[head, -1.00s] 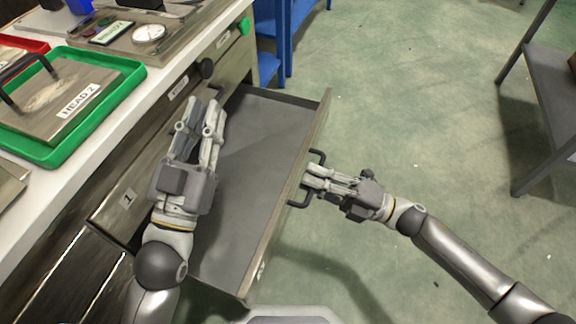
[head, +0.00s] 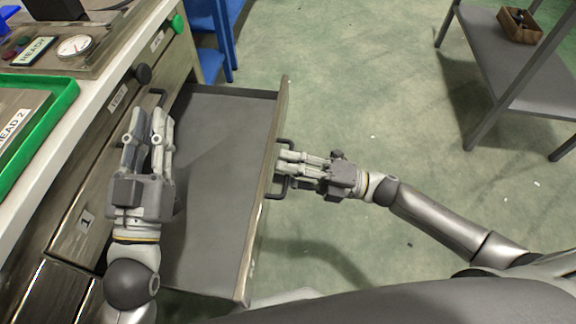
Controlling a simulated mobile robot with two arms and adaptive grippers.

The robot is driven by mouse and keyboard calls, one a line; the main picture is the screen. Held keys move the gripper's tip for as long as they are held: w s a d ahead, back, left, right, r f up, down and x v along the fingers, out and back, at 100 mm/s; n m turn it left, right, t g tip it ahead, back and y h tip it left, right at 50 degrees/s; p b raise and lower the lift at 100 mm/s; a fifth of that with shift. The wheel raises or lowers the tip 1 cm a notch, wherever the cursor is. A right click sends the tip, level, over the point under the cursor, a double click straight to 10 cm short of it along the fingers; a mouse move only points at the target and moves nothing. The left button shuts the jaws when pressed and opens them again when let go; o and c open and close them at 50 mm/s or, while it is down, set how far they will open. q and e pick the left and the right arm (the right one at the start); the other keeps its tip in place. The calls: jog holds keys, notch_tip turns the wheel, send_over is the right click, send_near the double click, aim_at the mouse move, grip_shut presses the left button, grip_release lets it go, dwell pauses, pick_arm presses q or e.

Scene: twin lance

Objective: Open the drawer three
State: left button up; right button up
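The drawer (head: 225,130) stands pulled well out of the workbench and is grey and empty inside. Its front panel (head: 268,185) faces right, with a dark bar handle (head: 277,194); a small mark near its lower end is too small to read surely. My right gripper (head: 284,164) is at the handle from the right, its fingers close together around the bar. My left gripper (head: 148,112) is above the drawer's bench side, its two fingers apart with nothing between them; its arm hides part of the drawer's left edge.
The bench top holds a green tray (head: 62,100), a gauge (head: 74,46) and a READY sign (head: 34,50).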

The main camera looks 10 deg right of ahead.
jog(key=v, duration=1.2)
dwell(0.4)
